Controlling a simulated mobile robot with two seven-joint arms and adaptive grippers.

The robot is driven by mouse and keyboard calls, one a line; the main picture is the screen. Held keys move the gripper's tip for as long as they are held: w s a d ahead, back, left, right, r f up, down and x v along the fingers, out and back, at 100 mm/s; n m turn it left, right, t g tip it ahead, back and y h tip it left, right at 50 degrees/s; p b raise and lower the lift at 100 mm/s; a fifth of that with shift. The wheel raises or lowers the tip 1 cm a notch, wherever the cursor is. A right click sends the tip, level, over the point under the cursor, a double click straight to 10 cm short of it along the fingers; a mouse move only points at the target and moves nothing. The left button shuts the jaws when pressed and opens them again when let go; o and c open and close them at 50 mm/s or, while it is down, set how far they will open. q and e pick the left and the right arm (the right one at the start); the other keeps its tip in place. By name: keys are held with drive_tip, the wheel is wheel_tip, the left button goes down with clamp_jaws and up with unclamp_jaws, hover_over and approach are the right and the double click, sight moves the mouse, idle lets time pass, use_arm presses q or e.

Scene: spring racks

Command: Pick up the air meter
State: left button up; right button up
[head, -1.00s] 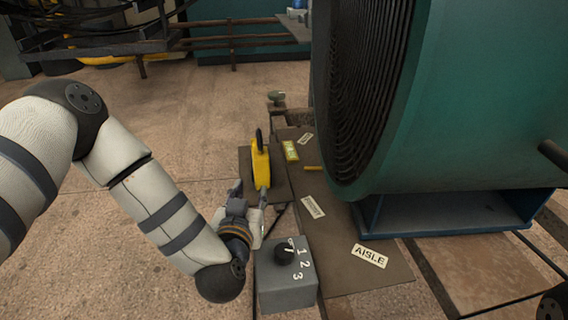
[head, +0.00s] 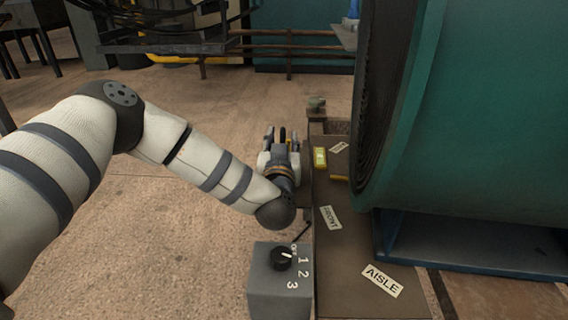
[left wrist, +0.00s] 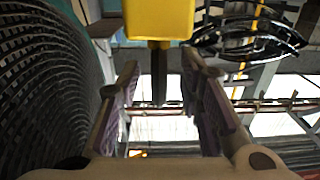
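The air meter is a yellow body with a dark upper part. In the left wrist view its yellow body (left wrist: 160,18) fills the top middle, with a dark stem below it between the finger tips. In the head view my left gripper (head: 282,138) hides most of it; a dark piece shows between the fingers. My left gripper is open, one finger on each side of the dark stem, with a gap on both sides in the left wrist view (left wrist: 161,75). My right gripper is not in view.
A large teal fan housing (head: 460,110) stands close on the right. A grey box with a numbered dial (head: 278,285) is in front. A brown board (head: 345,285) carries label plates, including AISLE (head: 382,281), and a yellow block (head: 320,158). Floor on the left is clear.

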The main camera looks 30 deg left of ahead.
use_arm(q)
drive_tip(key=x, duration=0.3)
drive_tip(key=shift+w+f, duration=0.2)
clamp_jaws()
drive_tip(key=shift+r, duration=0.2)
